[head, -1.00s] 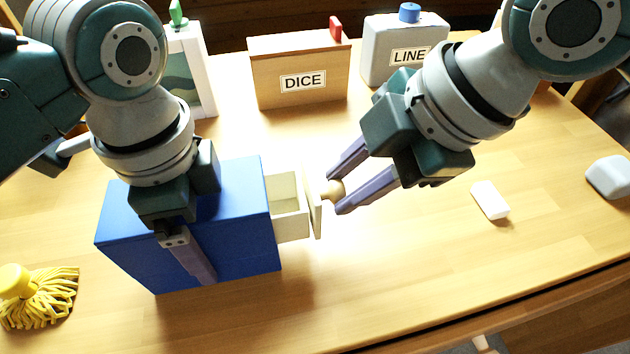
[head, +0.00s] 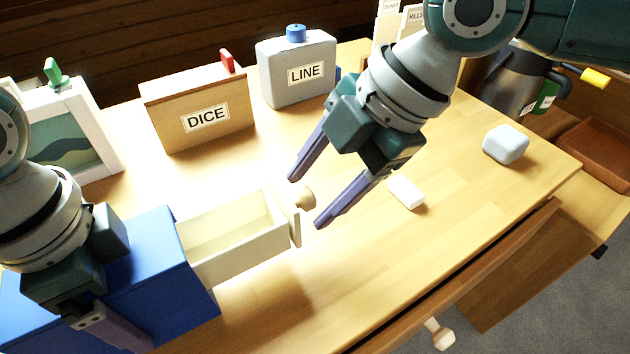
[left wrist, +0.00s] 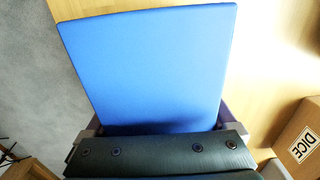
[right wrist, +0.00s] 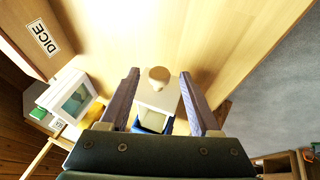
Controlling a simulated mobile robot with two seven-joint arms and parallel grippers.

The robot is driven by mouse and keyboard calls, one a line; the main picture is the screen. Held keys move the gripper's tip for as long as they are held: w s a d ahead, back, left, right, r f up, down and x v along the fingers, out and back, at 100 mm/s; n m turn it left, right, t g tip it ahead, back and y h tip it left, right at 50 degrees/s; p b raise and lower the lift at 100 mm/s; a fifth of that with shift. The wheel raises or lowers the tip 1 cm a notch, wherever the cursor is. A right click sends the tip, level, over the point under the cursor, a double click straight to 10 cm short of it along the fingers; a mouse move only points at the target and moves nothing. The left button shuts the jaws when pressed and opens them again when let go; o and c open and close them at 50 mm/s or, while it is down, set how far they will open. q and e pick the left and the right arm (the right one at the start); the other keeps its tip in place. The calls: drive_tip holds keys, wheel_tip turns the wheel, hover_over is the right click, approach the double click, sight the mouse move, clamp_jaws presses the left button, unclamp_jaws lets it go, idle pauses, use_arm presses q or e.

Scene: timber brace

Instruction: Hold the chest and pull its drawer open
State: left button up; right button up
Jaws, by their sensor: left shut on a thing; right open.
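The blue chest (head: 160,262) stands at the lower left of the table in the head view. Its cream drawer (head: 240,250) is pulled well out to the right, and its inside looks empty. The round wooden knob (head: 304,198) is on the drawer's front. My left gripper (head: 110,325) is shut on the chest, its fingers across the body; the chest's blue top (left wrist: 150,65) fills the left wrist view. My right gripper (head: 305,200) is open, its fingers on either side of the knob and apart from it. The knob (right wrist: 159,74) also shows between the fingers in the right wrist view.
Behind stand a wooden box labelled DICE (head: 200,110), a grey container labelled LINE (head: 298,70) and a white-framed picture (head: 75,135). A white block (head: 406,192) and a pale rounded block (head: 505,144) lie to the right. The table's front middle is clear.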

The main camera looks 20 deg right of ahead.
drive_tip(key=shift+r, duration=0.1)
drive_tip(key=v, duration=1.2)
use_arm(q)
drive_tip(key=o, duration=1.2)
drive_tip(key=shift+o, duration=0.2)
drive_tip(key=shift+r, duration=0.1)
